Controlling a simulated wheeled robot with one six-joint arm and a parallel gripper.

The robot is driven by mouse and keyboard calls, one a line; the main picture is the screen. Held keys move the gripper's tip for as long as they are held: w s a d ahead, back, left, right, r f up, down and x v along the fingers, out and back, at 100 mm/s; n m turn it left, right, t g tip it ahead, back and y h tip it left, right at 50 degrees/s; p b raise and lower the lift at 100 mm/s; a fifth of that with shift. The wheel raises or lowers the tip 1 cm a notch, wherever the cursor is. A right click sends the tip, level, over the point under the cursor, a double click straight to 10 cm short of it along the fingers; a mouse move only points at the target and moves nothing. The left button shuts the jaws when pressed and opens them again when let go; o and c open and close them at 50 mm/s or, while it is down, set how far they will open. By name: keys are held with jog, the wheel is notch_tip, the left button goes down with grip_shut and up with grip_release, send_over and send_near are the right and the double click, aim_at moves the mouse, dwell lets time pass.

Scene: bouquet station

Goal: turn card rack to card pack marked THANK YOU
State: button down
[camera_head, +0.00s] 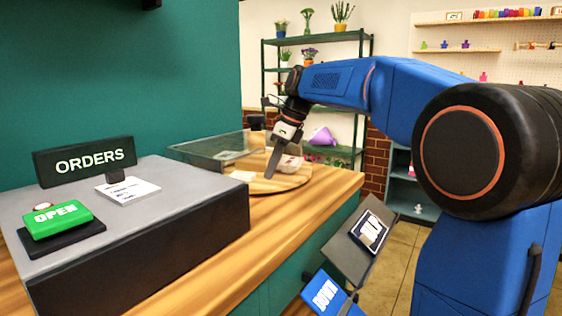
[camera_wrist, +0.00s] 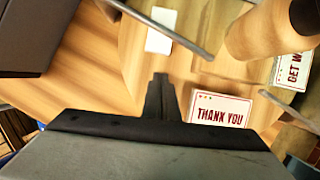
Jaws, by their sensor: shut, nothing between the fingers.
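The card rack (camera_head: 296,182) is a round wooden turntable on the wooden counter, and its disc (camera_wrist: 195,75) also fills the middle of the wrist view. The white card pack marked THANK YOU (camera_wrist: 222,112) sits on it, just right of my gripper (camera_wrist: 161,80). A second pack, partly cut off and reading GET W (camera_wrist: 293,70), is farther right beside a round wooden post (camera_wrist: 258,35). In the head view my gripper (camera_head: 271,174) points down over the disc, shut and empty. I cannot tell whether the fingertips touch anything.
A white card or pad (camera_head: 243,176) lies near the rack's left side. A clear-walled bin (camera_head: 210,152) stands behind. A grey box with an ORDERS sign (camera_head: 95,161) and a green OPEN block (camera_head: 58,219) occupies the counter's left. Bare counter (camera_head: 215,268) lies in front.

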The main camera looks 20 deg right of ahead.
aim_at(251, 175)
jog(key=shift+w+a, duration=0.6)
jog(key=shift+a, duration=0.3)
jog(key=shift+w+a, duration=0.15)
jog(key=shift+a, duration=0.65)
jog(key=shift+w+a, duration=0.1)
jog(key=shift+a, duration=0.7)
jog(key=shift+d, duration=0.1)
